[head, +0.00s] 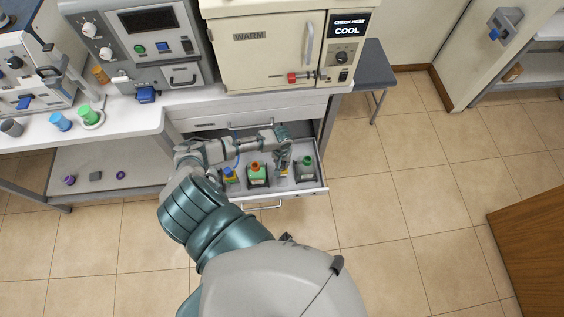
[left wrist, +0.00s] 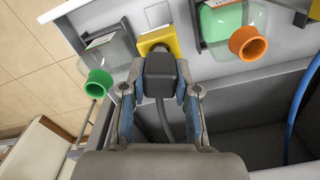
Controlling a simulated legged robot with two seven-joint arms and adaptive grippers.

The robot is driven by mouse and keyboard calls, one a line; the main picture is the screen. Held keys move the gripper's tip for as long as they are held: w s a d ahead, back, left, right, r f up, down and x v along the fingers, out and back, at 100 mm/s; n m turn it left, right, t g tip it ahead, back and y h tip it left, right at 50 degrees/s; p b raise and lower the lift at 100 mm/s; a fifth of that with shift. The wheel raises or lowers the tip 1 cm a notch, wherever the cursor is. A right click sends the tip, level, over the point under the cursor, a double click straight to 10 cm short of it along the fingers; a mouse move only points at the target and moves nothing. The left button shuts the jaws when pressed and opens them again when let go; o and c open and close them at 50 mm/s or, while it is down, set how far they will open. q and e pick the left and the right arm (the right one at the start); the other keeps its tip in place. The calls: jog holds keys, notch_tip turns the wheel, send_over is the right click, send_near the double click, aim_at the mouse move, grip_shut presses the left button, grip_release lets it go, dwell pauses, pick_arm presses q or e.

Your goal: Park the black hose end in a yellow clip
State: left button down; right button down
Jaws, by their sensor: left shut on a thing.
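My left gripper (head: 284,158) reaches into the open drawer. In the left wrist view my left gripper (left wrist: 160,76) is shut on the black hose end (left wrist: 160,72), a dark block with its hose (left wrist: 164,122) running back between the fingers. A yellow clip (left wrist: 157,38) is directly beyond the hose end and partly covered by it. I cannot tell whether the hose end touches the clip or sits in it. Another yellow clip (head: 230,176) is at the left of the drawer, with a blue hose (head: 238,158) at it. My right gripper is not in view.
The drawer (head: 318,190) holds a bottle with an orange cap (left wrist: 248,44) and one with a green cap (left wrist: 98,82), on either side of the clip. The blue hose (left wrist: 296,110) runs at the right in the wrist view. Open floor (head: 390,200) lies right of the drawer.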

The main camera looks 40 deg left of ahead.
pick_arm(q)
jog(key=shift+f, duration=0.3)
jog(key=shift+f+b, duration=0.3)
jog(key=shift+f, duration=0.3)
jog(key=c, duration=0.8)
grip_release()
notch_tip(320, 180, up, 12)
jog(key=shift+f, duration=0.1)
